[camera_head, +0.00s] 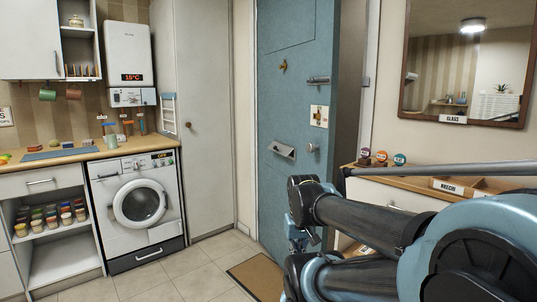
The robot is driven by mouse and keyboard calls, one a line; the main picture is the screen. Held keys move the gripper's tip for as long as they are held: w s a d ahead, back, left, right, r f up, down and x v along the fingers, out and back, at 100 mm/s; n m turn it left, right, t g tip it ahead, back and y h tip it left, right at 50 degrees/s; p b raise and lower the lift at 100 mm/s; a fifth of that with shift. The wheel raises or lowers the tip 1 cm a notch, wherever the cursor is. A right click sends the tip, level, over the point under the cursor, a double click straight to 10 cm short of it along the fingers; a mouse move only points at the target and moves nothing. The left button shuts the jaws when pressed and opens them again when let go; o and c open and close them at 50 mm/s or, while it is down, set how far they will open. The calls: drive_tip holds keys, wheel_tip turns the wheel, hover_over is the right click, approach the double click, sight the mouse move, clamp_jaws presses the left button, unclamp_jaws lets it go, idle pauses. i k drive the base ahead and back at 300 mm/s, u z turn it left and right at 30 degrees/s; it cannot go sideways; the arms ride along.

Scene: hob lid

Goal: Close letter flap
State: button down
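The letter flap (283,150) is a silver plate on the blue door (290,100), at about mid height. It looks tilted out from the door, with a dark gap beside it, so it appears open. My gripper (297,236) is low in front of the door, below and slightly right of the flap, and apart from it. My arm hides most of the gripper, and its fingers cannot be made out clearly.
A round knob (312,147) and a handle (318,80) are on the door's right side. A doormat (258,277) lies below the door. The tiled floor (160,280) at left is clear.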

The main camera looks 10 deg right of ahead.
sight(280, 149)
drive_tip(key=i, duration=0.7)
drive_tip(key=z, duration=1.15)
